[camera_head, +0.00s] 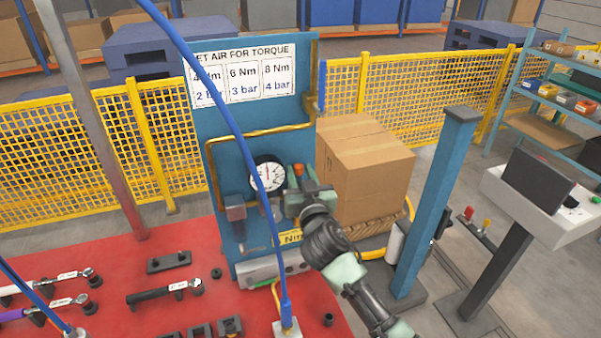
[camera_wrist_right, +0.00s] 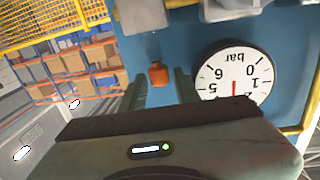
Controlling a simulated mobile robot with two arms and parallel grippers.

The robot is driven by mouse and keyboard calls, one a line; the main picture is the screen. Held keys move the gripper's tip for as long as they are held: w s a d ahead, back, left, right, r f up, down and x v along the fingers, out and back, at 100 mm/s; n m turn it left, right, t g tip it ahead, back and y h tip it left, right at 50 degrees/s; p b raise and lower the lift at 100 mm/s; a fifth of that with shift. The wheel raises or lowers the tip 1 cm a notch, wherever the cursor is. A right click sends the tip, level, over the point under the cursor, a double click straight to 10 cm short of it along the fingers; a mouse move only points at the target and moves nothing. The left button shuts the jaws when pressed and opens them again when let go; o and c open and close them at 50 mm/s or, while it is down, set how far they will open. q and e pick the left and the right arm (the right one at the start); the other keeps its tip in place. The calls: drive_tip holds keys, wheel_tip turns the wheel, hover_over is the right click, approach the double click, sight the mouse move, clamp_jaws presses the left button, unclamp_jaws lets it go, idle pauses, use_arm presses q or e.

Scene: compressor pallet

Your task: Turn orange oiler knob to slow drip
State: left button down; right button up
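The small orange oiler knob (camera_wrist_right: 158,74) shows in the right wrist view, in front of the blue panel (camera_wrist_right: 200,28). It appears between or just beyond the tips of my right gripper (camera_wrist_right: 160,76), with a gap on each side. The fingers are apart and not closed on it. In the head view my right gripper (camera_head: 301,183) reaches the panel from the lower right, just right of the round pressure gauge (camera_head: 268,173). The gauge also shows upside down in the wrist view (camera_wrist_right: 235,73). My left gripper is not in view.
A cardboard box (camera_head: 365,170) stands close right of my right gripper. A blue hose (camera_head: 238,135) crosses in front of the panel. The red table (camera_head: 165,300) holds wrenches and small blocks. A blue post (camera_head: 435,205) stands farther right.

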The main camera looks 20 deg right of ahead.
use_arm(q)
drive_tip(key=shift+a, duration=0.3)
use_arm(e)
clamp_jaws()
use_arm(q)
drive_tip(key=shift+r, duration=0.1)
use_arm(e)
drive_tip(key=shift+d+y, duration=0.15)
drive_tip(key=shift+y, duration=0.25)
drive_tip(key=n+y, duration=0.2)
drive_tip(key=shift+d+y+p, duration=0.25)
drive_tip(key=shift+y+p, duration=0.1)
drive_tip(key=shift+y, duration=0.05)
drive_tip(key=n+y, duration=0.1)
drive_tip(key=y, duration=0.1)
drive_tip(key=d+n+g+y, duration=0.1)
drive_tip(key=n+y, duration=0.1)
drive_tip(key=n+g+y, duration=0.1)
drive_tip(key=n+y, duration=0.1)
drive_tip(key=y, duration=0.1)
drive_tip(key=shift+w+d+r, duration=0.1)
drive_tip(key=shift+w+d, duration=0.05)
drive_tip(key=shift+w, duration=0.1)
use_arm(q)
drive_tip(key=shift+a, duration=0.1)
use_arm(e)
drive_tip(key=shift+w+d+n+g+y, duration=0.1)
drive_tip(key=shift+w+n+g+y, duration=0.05)
drive_tip(key=shift+n+g+y, duration=1.65)
drive_tip(key=shift+y, duration=0.4)
